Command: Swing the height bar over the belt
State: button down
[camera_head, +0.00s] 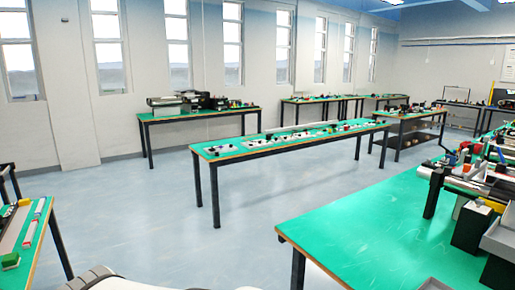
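A mini conveyor with a dark belt (495,187) stands on the green table at the right, partly cut off by the picture edge. Small red, blue and black parts crowd around it. I cannot tell which of these parts is the height bar. Another long grey conveyor-like strip (14,230) lies on the table at the lower left, also cut off. My gripper is not in view.
The near green table (370,232) at the right has a wide bare top. A grey bin (500,240) and a dark box (470,226) are at its right. A long green table (225,153) with small parts stands mid-room. Blue floor (150,225) is open between the tables.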

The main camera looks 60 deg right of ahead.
aim_at(479, 166)
jog(key=i, duration=0.9)
jog(key=z, duration=3.8)
jog(key=i, duration=1.7)
jog(key=z, duration=0.05)
